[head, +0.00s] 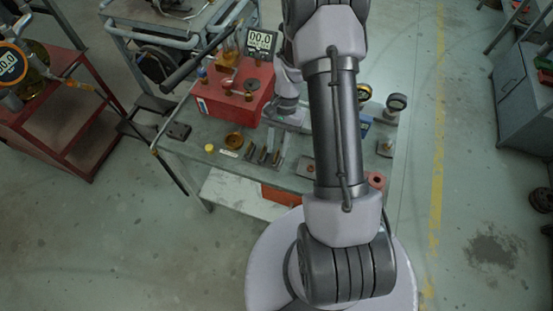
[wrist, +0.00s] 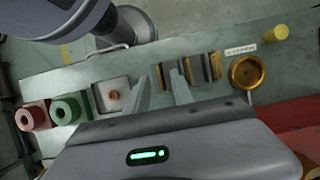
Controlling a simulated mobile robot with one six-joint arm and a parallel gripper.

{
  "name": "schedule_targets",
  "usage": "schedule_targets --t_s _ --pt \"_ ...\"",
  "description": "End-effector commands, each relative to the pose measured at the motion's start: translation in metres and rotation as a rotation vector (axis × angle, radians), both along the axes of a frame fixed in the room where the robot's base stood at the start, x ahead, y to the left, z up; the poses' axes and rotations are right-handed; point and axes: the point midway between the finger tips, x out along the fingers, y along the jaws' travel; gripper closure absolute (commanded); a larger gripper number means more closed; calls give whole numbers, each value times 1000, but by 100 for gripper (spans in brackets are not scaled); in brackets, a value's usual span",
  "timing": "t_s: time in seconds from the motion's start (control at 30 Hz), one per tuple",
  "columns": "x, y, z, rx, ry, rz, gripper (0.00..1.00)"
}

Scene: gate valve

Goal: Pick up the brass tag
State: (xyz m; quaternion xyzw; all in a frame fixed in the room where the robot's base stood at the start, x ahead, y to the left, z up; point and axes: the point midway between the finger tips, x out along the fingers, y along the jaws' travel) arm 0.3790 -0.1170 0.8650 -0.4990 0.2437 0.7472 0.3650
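A round, brass-coloured piece with a raised rim (wrist: 248,72) lies on the grey bench top, right of my gripper in the wrist view. It also shows in the head view (head: 234,141), in front of the red case. It is the likeliest brass tag, but I see no marking on it. My gripper (wrist: 160,78) is open, its two pale fingers apart with nothing held between them. Beyond the fingertips stand several dark and brass-edged blocks (wrist: 212,67), left of the round piece in the wrist view. In the head view my arm hides part of the bench.
A white label (wrist: 240,49) and a yellow cylinder (wrist: 276,33) lie near the round piece. A red case (head: 236,96) stands behind it. A pale plate with a reddish knob (wrist: 112,95), a green ring (wrist: 70,108) and a pink ring (wrist: 33,116) sit left.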

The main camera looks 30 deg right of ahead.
Motion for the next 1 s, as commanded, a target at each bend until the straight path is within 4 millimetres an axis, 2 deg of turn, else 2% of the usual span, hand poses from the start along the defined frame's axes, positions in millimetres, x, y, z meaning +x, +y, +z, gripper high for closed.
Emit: schedule_targets --t_s 0.03,0.1,0.3,0.43,0.47,1.0 --pt "-2 3 -9 1 2 0 71" --pt "-3 4 -13 0 0 1 71" --pt "-3 4 -11 -1 -1 1 71" --pt "-3 4 -11 -1 -1 1 96" --pt "-3 4 -11 -1 -1 1 100" --pt "-3 4 -11 -1 -1 0 100"
